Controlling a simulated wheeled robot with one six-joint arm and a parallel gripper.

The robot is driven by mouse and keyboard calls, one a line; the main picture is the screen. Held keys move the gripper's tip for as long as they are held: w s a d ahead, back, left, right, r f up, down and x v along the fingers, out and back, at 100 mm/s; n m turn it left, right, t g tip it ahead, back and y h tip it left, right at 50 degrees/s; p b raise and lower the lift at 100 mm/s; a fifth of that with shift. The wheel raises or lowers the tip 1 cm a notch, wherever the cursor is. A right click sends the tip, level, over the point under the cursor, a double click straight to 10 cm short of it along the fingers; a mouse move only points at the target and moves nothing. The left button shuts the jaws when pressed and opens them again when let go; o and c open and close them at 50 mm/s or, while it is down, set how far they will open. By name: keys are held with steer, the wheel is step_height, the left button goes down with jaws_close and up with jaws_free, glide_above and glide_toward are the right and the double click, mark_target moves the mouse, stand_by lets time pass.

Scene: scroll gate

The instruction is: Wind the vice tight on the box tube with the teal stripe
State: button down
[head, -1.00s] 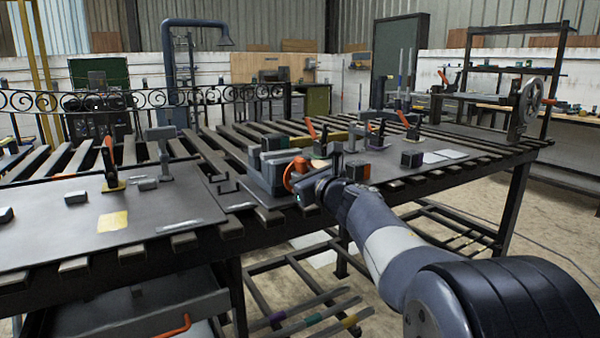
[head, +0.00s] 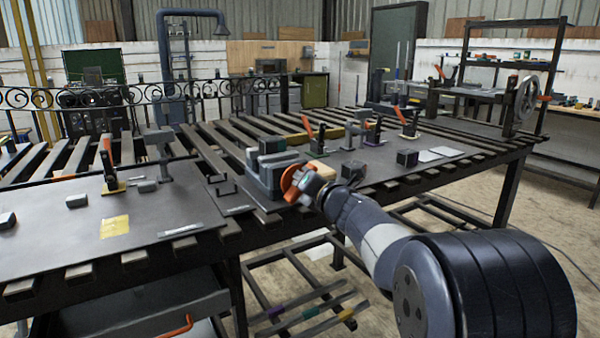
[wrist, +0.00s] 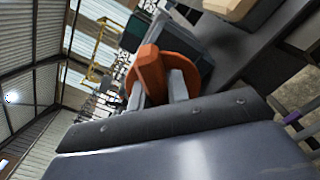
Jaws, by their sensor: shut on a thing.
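The grey-green vice (head: 266,172) stands at the table's near edge, with its orange handwheel (head: 291,181) facing me. My gripper (head: 307,190) is at the wheel. In the wrist view, my gripper (wrist: 160,85) is shut on the wheel's orange knob (wrist: 150,72), and the orange wheel disc (wrist: 190,68) shows behind the fingers. I cannot tell whether a tube sits between the vice jaws. Under the table, a box tube with a teal-green stripe (head: 310,311) lies between tubes with a purple stripe (head: 275,311) and a yellow stripe (head: 345,314).
The slatted table (head: 190,243) carries plates and several red-handled clamps, one at left (head: 108,165). A larger handwheel (head: 527,98) is at the far right end.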

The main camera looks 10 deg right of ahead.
steer(key=m+p, duration=0.1)
steer(key=m, duration=0.1)
steer(key=m+p, duration=0.1)
steer(key=m, duration=0.2)
steer(key=shift+d+f+m+p, duration=0.2)
steer(key=shift+m+p, duration=0.1)
steer(key=shift+p, duration=0.1)
steer(key=m+p, duration=0.1)
steer(key=m, duration=0.1)
steer(key=m+p, duration=0.1)
steer(key=m, duration=0.2)
steer(key=shift+f+m+p, duration=0.3)
steer(key=shift+p, duration=0.1)
steer(key=m+p, duration=0.2)
steer(key=m, duration=0.1)
steer(key=m+p, duration=0.1)
steer(key=m, duration=0.1)
steer(key=shift+a+f, duration=0.1)
steer(key=shift+f, duration=0.2)
steer(key=m, duration=0.1)
steer(key=m+p, duration=0.1)
steer(key=m, duration=0.1)
steer(key=m+p, duration=0.1)
steer(key=m, duration=0.1)
steer(key=shift+s+a+f, duration=0.1)
steer(key=shift+a+f, duration=0.05)
steer(key=shift+f, duration=0.15)
steer(key=c, duration=1.4)
jaws_free()
steer(key=shift+r, duration=0.15)
